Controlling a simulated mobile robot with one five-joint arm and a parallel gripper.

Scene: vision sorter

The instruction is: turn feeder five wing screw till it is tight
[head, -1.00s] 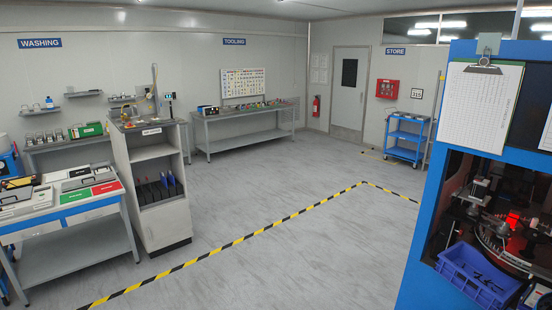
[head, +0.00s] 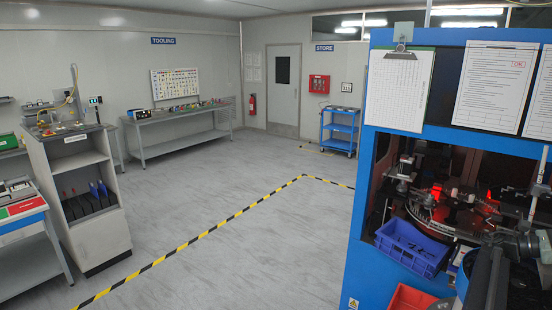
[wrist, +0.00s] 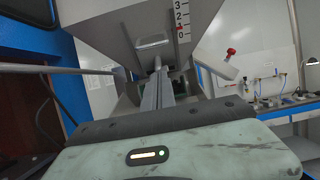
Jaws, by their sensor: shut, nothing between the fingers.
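No wing screw or feeder number can be made out for certain in either view. In the wrist view my gripper (wrist: 158,66) points away from the camera, its narrow grey fingers together and empty. Its tips are just below a grey sloped metal hopper (wrist: 115,30); I cannot tell whether they touch it. A scale (wrist: 182,18) marked 0 to 3 with a red pointer is on the hopper's right. A small red knob (wrist: 231,51) sits on a pale bracket to the right of the fingers, apart from them.
The blue-framed machine (head: 400,155) with a red-lit round table (head: 455,212) stands at right. A blue crate (head: 410,246) and red bin (head: 408,298) are at its front. A grey cabinet (head: 85,205) stands left. The floor between is clear, crossed by yellow-black tape (head: 215,226).

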